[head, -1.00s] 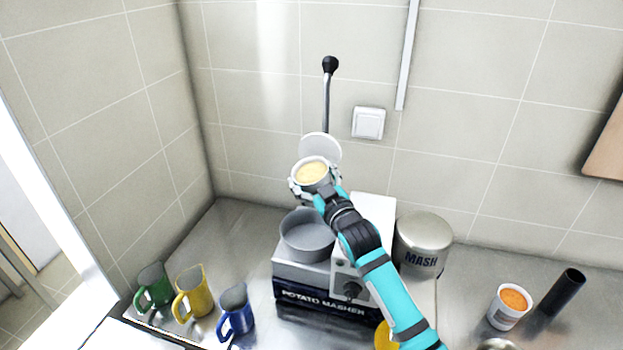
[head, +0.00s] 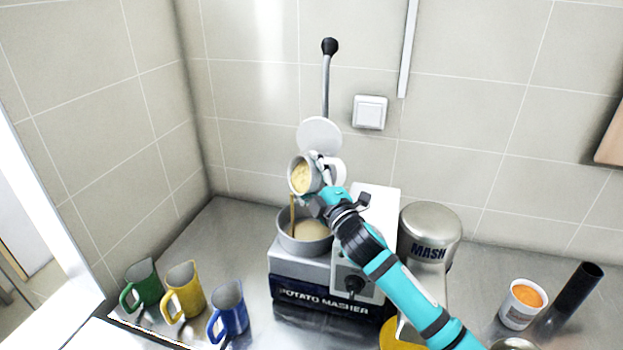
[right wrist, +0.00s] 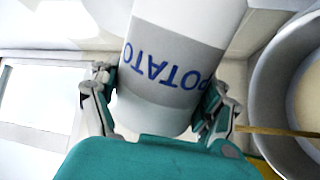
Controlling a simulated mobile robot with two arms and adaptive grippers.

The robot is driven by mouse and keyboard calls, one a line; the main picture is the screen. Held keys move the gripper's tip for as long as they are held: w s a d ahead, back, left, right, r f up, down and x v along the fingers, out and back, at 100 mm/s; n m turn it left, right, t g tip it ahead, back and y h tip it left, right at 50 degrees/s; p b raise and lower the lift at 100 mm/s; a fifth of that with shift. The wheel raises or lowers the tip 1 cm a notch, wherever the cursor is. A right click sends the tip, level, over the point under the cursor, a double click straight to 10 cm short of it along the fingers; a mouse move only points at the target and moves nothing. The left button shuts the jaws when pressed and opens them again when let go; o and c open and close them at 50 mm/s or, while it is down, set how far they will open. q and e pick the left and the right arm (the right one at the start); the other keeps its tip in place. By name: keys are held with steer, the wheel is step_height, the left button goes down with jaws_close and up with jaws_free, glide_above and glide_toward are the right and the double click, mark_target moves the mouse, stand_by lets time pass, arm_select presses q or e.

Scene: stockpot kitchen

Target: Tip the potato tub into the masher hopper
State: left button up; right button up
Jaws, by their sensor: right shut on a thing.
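The potato tub (head: 301,176), a white and grey tub with blue lettering, is held by my right gripper (head: 323,178) above the masher. It is tilted to the left, and a thin brown-yellow stream runs from its rim. Pale yellow contents still show inside the tub. The masher hopper (head: 291,243) is a grey round bowl on top of the potato masher (head: 316,288), with a pale mass in it. In the right wrist view the tub's POTATO label (right wrist: 168,68) is between both fingers, and the hopper (right wrist: 268,95) is at the right. My left gripper is not seen.
A lever with a black knob (head: 329,47) and a raised round lid (head: 320,134) stand behind the hopper. Green (head: 142,285), yellow (head: 184,291) and blue (head: 229,309) jugs stand at left. A MASH canister (head: 431,230), an orange-filled tub (head: 522,304) and a black cylinder (head: 571,301) are at right.

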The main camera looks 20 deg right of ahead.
mark_target(295, 192)
steer(key=shift+a+f+n+b, duration=0.3)
steer(key=shift+f+n+b, duration=0.4)
steer(key=shift+n, duration=0.4)
steer(key=shift+s+a+r+n+y, duration=0.2)
steer(key=shift+r+n+y, duration=0.1)
steer(key=shift+n, duration=0.6)
steer(key=n+p, duration=0.1)
steer(key=n, duration=0.1)
steer(key=a+n+y, duration=0.1)
steer(key=shift+a+r+n+p, duration=0.1)
steer(key=shift+r+n+p, duration=0.25)
steer(key=shift+r+n, duration=0.05)
steer(key=n, duration=0.2)
steer(key=a+n+y+p, duration=0.1)
steer(key=n, duration=0.1)
steer(key=shift+s+a, duration=0.2)
steer(key=shift+s, duration=0.15)
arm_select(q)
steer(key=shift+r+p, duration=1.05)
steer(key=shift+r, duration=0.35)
arm_select(e)
steer(key=shift+s+a+f+n+g+y, duration=0.1)
steer(key=shift+a+f+n+g+y, duration=0.2)
steer(key=shift+n, duration=0.75)
steer(key=shift+s+a+f+n+g+y, duration=0.2)
steer(key=shift+a+n, duration=0.25)
steer(key=shift+n, duration=0.55)
steer(key=shift+a+f+n+g+y, duration=0.2)
steer(key=shift+a+n+y, duration=0.15)
steer(key=shift+n, duration=0.7)
